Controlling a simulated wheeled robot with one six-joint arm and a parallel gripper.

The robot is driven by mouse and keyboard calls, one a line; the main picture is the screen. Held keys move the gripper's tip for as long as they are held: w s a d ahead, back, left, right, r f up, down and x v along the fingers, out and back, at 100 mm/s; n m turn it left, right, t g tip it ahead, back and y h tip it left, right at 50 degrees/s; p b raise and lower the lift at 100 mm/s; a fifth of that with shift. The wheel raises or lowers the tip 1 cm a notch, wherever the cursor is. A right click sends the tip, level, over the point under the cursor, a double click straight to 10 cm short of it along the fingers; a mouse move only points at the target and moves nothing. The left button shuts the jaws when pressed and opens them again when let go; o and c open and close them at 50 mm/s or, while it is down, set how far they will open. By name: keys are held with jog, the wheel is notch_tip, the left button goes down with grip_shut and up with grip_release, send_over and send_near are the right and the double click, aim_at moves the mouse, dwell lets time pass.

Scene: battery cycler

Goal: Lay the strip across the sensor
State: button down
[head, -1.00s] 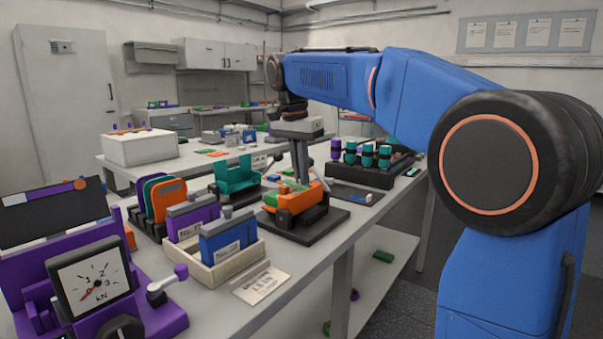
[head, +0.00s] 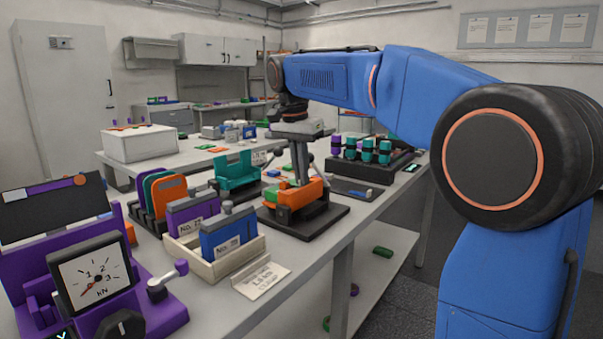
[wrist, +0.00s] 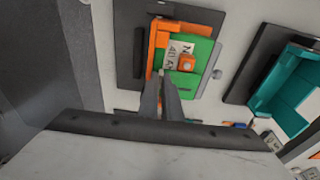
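An orange clamp fixture (head: 290,204) on a black base stands near the table's front edge. In the wrist view the orange fixture (wrist: 158,42) holds a green cell (wrist: 207,52) with a white label. A small orange piece with a round dot (wrist: 187,62), possibly the sensor, lies on the cell. A darker green band (wrist: 182,80) crosses the cell below it; I cannot tell whether this is the strip. My gripper (head: 299,182) points down over the fixture. Its fingertips (wrist: 162,73) are close together at the cell's left edge; whether they pinch something thin is unclear.
A teal fixture (head: 233,175) stands behind, and a rack of teal and purple cylinders (head: 367,151) at right. A wooden tray (head: 218,268) with purple and blue cells is in front. A purple press with a kN dial (head: 90,277) stands at left.

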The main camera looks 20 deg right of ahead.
jog(key=shift+f, duration=0.15)
jog(key=c, duration=1.9)
grip_release()
jog(key=shift+o, duration=0.2)
notch_tip(320, 180, up, 17)
jog(key=s+a, duration=0.1)
jog(key=a, duration=0.1)
jog(key=shift+a, duration=0.2)
jog(key=shift+s, duration=0.1)
jog(key=s+d+f+n+t, duration=0.1)
jog(key=s+d+f+n, duration=0.2)
jog(key=s+f, duration=0.7)
jog(key=s+d+f+n+t+y, duration=0.1)
jog(key=s+d+f+n, duration=0.2)
jog(key=s+f, duration=0.8)
jog(key=s+d+f+n+t, duration=0.2)
jog(key=s+f, duration=0.9)
jog(key=f, duration=0.8)
jog(key=d+n, duration=0.1)
jog(key=n, duration=0.1)
jog(key=shift+d+f+n+y, duration=0.2)
jog(key=shift+f+n+y, duration=0.1)
jog(key=shift+f+n, duration=0.1)
